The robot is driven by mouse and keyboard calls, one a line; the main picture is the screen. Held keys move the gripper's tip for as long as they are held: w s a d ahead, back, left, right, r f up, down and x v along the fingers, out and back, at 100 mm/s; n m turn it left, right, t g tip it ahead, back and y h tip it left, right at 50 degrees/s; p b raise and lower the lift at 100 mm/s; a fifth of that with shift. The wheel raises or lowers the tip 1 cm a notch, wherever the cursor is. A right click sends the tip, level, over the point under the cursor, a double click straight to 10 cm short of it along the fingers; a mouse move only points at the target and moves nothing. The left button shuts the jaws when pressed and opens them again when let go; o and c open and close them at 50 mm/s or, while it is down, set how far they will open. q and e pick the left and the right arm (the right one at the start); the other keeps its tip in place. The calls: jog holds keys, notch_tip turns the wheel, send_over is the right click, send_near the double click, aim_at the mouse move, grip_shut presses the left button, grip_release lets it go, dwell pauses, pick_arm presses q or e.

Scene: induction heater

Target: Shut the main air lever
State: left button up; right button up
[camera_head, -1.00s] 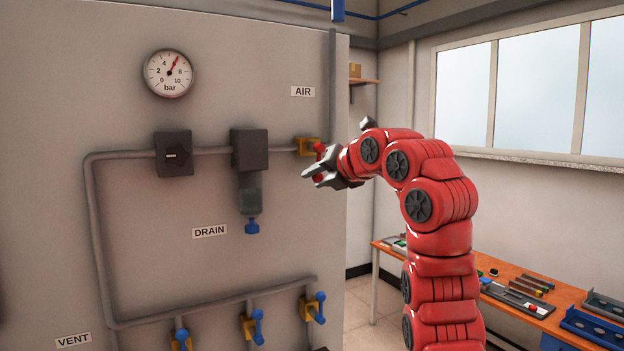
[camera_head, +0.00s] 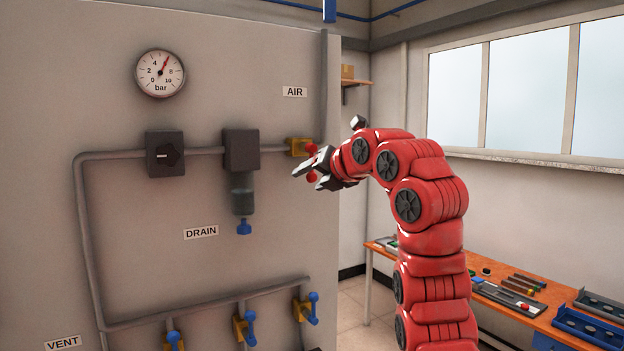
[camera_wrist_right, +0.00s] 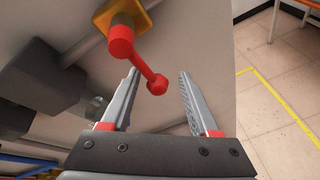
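The main air lever is red, on a yellow valve body (camera_head: 298,147) at the right end of the upper pipe, below the AIR label (camera_head: 294,91). In the head view its red hub (camera_head: 312,148) shows above my right gripper (camera_head: 298,172), and its knob shows below the fingers. The wrist view shows the lever (camera_wrist_right: 146,68) slanting from the hub to a round knob (camera_wrist_right: 157,86). The right gripper (camera_wrist_right: 158,74) is open, one finger on each side of the knob, with visible gaps. My left gripper is not in view.
The pressure gauge (camera_head: 160,73) reads about 6 bar. A black switch box (camera_head: 165,154) and a dark filter unit (camera_head: 241,150) sit left of the valve. Blue levers (camera_head: 312,308) line the lower pipe. An orange workbench (camera_head: 500,292) with tools stands at right.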

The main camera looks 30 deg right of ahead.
jog(key=shift+s+r, duration=0.1)
jog(key=shift+s+r, duration=0.1)
jog(key=shift+s, duration=0.25)
jog(key=p+v, duration=0.3)
jog(key=v, duration=1.3)
jog(key=shift+s, duration=0.25)
